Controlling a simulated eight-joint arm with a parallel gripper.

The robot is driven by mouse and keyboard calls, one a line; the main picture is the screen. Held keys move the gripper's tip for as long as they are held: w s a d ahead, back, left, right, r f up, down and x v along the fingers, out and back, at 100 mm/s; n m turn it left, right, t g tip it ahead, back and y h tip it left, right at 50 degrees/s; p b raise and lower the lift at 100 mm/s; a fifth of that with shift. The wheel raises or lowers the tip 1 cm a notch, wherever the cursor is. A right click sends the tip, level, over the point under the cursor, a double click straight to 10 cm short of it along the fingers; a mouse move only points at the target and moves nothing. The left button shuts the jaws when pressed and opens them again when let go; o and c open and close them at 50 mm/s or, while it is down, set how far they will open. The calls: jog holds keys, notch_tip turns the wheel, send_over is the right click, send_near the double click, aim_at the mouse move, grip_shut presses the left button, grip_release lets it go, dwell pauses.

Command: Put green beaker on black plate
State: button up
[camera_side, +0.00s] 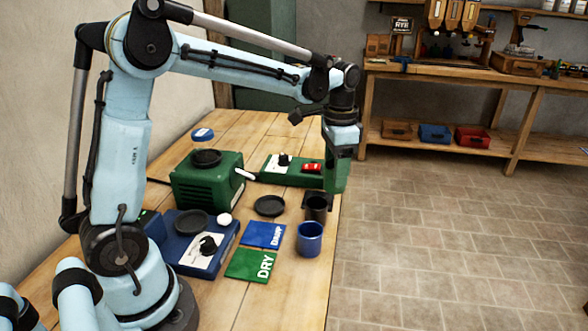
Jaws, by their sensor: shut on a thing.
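My gripper (340,152) is at the right edge of the table, pointing down. It is shut on the green beaker (335,178), which shows as a dark green shape below it. The beaker overlaps the end of a green device in this view, so its outline and height above the table are hard to tell. A black plate (270,206) lies flat on the table, left of and nearer than the gripper. Another black plate (192,222) is on a blue scale, and a third (207,157) is on a green machine.
A dark cup (318,208) and a blue beaker (309,239) stand near the right table edge. A blue card (263,235) and a green DRY card (250,265) lie left of them. The green device (285,172) has a red switch. A white ball (224,220) sits by the blue scale (205,245).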

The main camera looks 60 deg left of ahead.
jog(key=a+f, duration=0.1)
jog(key=a, duration=0.1)
jog(key=w+a+f, duration=0.1)
jog(key=a+f, duration=0.1)
jog(key=a, duration=0.1)
jog(key=w+a+f, duration=0.1)
jog(key=a+f, duration=0.1)
jog(key=a, duration=0.1)
jog(key=shift+w, duration=0.1)
jog(key=shift+a+f, duration=0.1)
jog(key=shift+f, duration=1.95)
jog(key=shift+f, duration=0.1)
jog(key=o, duration=1)
jog(key=shift+c, duration=0.2)
